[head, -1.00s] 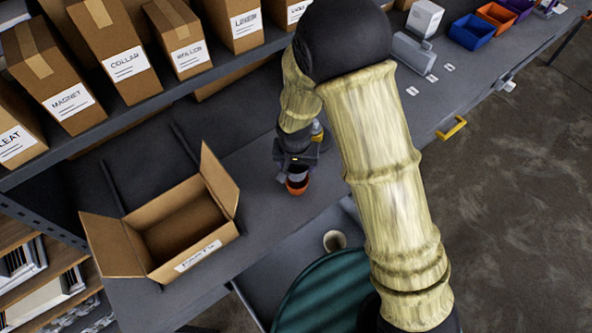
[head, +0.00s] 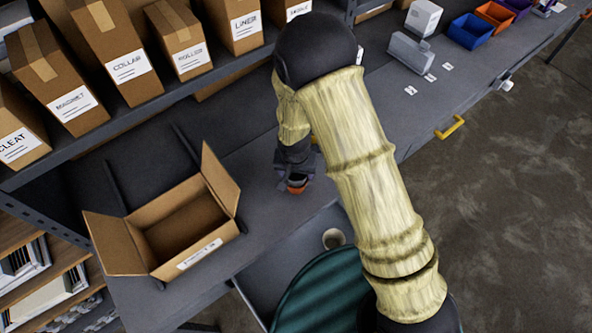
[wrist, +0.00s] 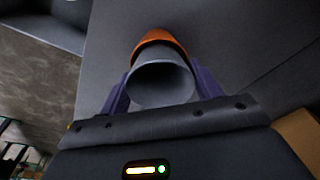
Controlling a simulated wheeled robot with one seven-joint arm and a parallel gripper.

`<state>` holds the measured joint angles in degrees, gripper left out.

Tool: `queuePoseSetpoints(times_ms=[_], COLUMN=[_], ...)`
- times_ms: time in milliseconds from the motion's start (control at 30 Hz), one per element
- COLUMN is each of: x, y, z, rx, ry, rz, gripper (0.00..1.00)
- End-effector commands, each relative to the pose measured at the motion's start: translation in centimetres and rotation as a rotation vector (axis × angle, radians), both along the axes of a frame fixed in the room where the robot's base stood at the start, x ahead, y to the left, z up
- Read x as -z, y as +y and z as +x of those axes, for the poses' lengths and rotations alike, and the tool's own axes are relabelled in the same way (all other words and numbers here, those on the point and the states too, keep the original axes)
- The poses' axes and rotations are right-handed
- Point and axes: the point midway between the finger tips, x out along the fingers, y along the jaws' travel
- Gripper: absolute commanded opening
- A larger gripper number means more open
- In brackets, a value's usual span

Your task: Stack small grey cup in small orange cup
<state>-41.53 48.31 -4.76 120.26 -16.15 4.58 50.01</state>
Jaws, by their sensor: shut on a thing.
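The small grey cup (wrist: 160,84) is between the two purple fingers of my gripper (wrist: 161,92) in the wrist view, its open mouth facing the camera. My gripper is shut on it. The small orange cup (wrist: 158,38) shows just beyond the grey cup, its orange side arching around the grey cup's far part. How far the grey cup sits inside it is hidden. In the head view the orange cup (head: 297,190) stands on the grey bench, directly below my gripper (head: 295,180), which covers most of the grey cup.
An open cardboard box (head: 208,249) stands on the bench to the left. A shelf with labelled cartons (head: 128,65) runs behind. A pale round container (head: 334,239) sits below the bench's front edge. Coloured bins (head: 472,31) are at the far right.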

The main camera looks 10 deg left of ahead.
Motion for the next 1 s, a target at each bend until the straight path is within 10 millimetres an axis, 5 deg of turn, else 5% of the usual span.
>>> queuePoseSetpoints(times_ms=[533, 567, 667, 1000], x=[1.5, 1.5, 1.5, 1.0], y=[0.1, 0.1, 0.1, -0.1], z=[-0.1, -0.2, -0.2, 0.0], rx=[0.000, 0.000, -0.001, 0.002], ry=[0.002, 0.003, 0.004, 0.001], rz=[0.002, 0.003, 0.001, 0.000], gripper=[0.42, 0.68, 0.86, 0.86])
